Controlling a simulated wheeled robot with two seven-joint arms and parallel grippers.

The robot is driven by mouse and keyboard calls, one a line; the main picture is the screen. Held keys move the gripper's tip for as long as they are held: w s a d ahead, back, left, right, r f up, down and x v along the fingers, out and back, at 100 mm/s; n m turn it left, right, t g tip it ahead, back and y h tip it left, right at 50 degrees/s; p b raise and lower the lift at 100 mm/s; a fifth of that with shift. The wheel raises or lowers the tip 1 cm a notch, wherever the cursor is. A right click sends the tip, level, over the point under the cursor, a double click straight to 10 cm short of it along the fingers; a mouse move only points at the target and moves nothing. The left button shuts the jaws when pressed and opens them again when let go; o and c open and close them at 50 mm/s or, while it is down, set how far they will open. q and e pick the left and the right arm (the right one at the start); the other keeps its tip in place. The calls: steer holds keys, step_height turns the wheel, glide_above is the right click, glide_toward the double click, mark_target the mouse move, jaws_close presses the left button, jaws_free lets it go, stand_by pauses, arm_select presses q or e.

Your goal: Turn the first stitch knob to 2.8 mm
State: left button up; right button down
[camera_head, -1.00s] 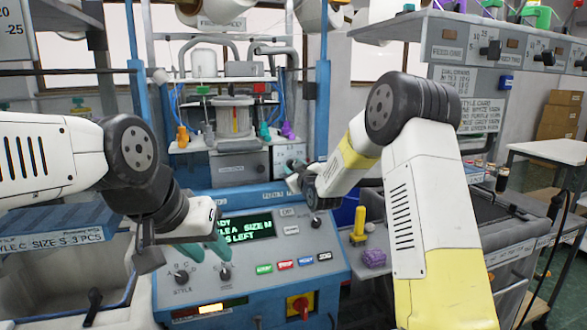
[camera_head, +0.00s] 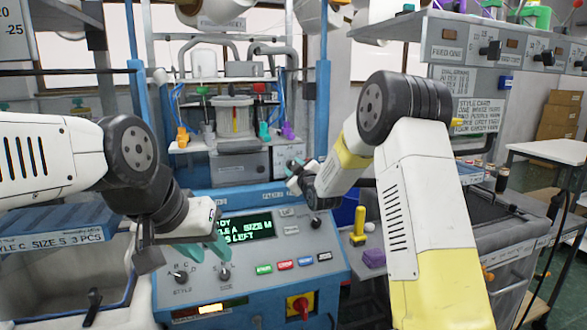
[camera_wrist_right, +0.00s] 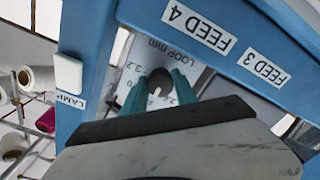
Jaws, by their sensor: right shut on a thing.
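In the right wrist view, a grey dial plate (camera_wrist_right: 138,60) marked LOOP MM, with 3.2 legible, sits on a blue frame. The teal fingers of my right gripper (camera_wrist_right: 159,84) are closed around a small dark stitch knob (camera_wrist_right: 159,77) in front of this plate. The fingers hide part of the scale, so the knob's setting cannot be read. In the head view my right gripper (camera_head: 292,168) is at the machine, right of the grey box. My left gripper (camera_head: 203,247) looks open and empty, its teal fingers above the control panel (camera_head: 255,295).
The panel holds a STYLE knob (camera_head: 181,277), a SIZE knob (camera_head: 224,275), a green-text display (camera_head: 246,229) and a red emergency knob (camera_head: 299,305). Yarn cones (camera_wrist_right: 38,79) stand at left.

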steer(key=c, duration=1)
jaws_free()
steer(key=v, duration=0.8)
steer(key=shift+r, duration=0.1)
